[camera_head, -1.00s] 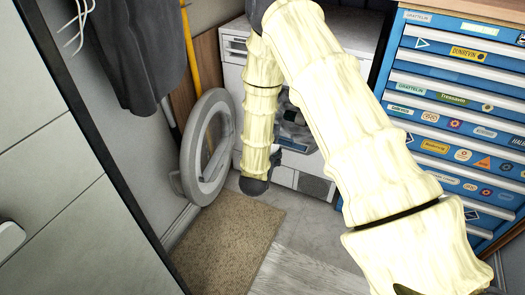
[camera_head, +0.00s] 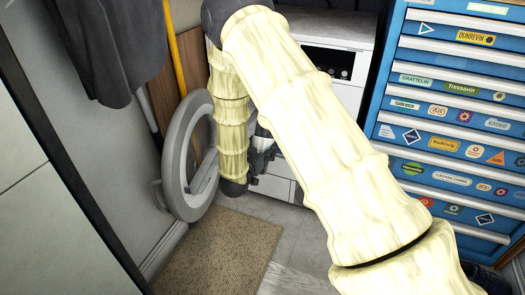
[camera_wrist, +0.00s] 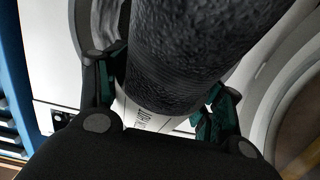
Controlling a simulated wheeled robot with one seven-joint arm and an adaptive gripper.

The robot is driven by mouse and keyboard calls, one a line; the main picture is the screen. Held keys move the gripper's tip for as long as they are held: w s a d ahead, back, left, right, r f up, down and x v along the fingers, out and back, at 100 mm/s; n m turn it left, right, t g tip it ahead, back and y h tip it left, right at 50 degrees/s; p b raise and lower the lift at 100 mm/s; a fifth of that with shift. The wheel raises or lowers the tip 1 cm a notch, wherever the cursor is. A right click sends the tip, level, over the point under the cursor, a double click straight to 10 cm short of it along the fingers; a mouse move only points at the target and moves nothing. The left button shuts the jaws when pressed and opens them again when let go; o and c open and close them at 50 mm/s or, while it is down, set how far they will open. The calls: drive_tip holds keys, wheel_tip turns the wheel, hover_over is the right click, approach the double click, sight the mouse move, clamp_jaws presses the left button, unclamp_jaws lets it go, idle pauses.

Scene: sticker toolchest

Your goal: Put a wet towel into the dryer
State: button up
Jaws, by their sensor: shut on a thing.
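The dark grey towel (camera_wrist: 185,70) is a thick roll in the wrist view, with a white printed label (camera_wrist: 145,118) near its lower end. My gripper (camera_wrist: 158,105) is shut on it, with a finger on each side. The white dryer (camera_head: 340,30) stands at the back in the head view, with its round grey door (camera_head: 172,150) swung open to the left. My arm hides the dryer's opening and most of its front. The gripper also shows in the head view (camera_head: 262,145), small, dark and half hidden beside the dryer's front. I cannot tell whether the towel is inside the opening.
A blue tool chest (camera_head: 440,130) covered in stickers stands close on the right. A dark garment (camera_head: 110,50) hangs at upper left, beside a yellow pole (camera_head: 176,50). A brown mat (camera_head: 225,255) lies on the floor before the dryer. A pale panel (camera_head: 20,200) edges the left.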

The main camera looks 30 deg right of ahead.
drive_tip(key=shift+b+x, duration=0.4)
drive_tip(key=shift+x, duration=0.75)
drive_tip(key=r+b+x, duration=0.2)
drive_tip(key=b+x, duration=0.1)
drive_tip(key=x, duration=1.4)
drive_tip(key=r+b+x, duration=0.1)
drive_tip(key=b+x, duration=0.2)
drive_tip(key=x, duration=1.4)
drive_tip(key=shift+w+d+r, duration=0.25)
drive_tip(key=shift+d+r, duration=0.1)
drive_tip(key=shift+r, duration=0.1)
drive_tip(key=o, duration=1.3)
